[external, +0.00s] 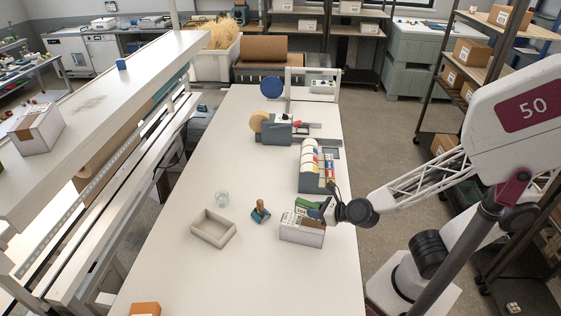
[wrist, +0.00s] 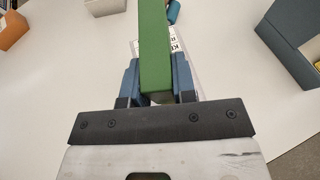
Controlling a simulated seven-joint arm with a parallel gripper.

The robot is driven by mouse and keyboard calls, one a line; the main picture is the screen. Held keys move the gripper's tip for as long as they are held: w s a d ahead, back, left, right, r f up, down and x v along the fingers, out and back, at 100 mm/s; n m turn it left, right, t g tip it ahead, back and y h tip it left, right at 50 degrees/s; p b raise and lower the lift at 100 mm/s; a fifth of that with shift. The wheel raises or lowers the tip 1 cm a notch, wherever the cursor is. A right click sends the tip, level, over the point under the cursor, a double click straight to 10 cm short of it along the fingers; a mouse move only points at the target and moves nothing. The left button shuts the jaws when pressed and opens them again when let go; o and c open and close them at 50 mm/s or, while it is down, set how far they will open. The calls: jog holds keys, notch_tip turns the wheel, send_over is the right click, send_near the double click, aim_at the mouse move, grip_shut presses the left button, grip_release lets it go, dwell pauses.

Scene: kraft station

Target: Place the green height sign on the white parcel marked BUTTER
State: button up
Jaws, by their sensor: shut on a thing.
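My gripper (external: 322,211) is shut on the green height sign (external: 305,204), a green block. In the wrist view the sign (wrist: 154,45) stands out long between the blue fingers (wrist: 156,82). The white parcel (external: 297,233), with a brown patch and a printed label on top, stands on the table under the gripper and sign. In the wrist view the sign hides most of this parcel; part of its label (wrist: 176,45) shows. I cannot read the word BUTTER, nor tell whether the sign touches the parcel.
A stamp with a wooden handle (external: 261,211), a clear glass (external: 222,198) and a beige tray (external: 198,236) stand left of the parcel. A grey rack of rolls (external: 311,178) stands behind it. An orange box (external: 146,309) is at the front. The table's left middle is clear.

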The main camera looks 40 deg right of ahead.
jog(key=shift+w+a, duration=0.3)
jog(key=shift+w, duration=0.05)
jog(key=shift+f, duration=1.8)
jog(key=shift+f, duration=0.1)
jog(key=o, duration=0.9)
jog(key=shift+s+d+r, duration=0.1)
jog(key=shift+s+r, duration=0.1)
jog(key=shift+v, duration=5.8)
jog(key=shift+r, duration=0.1)
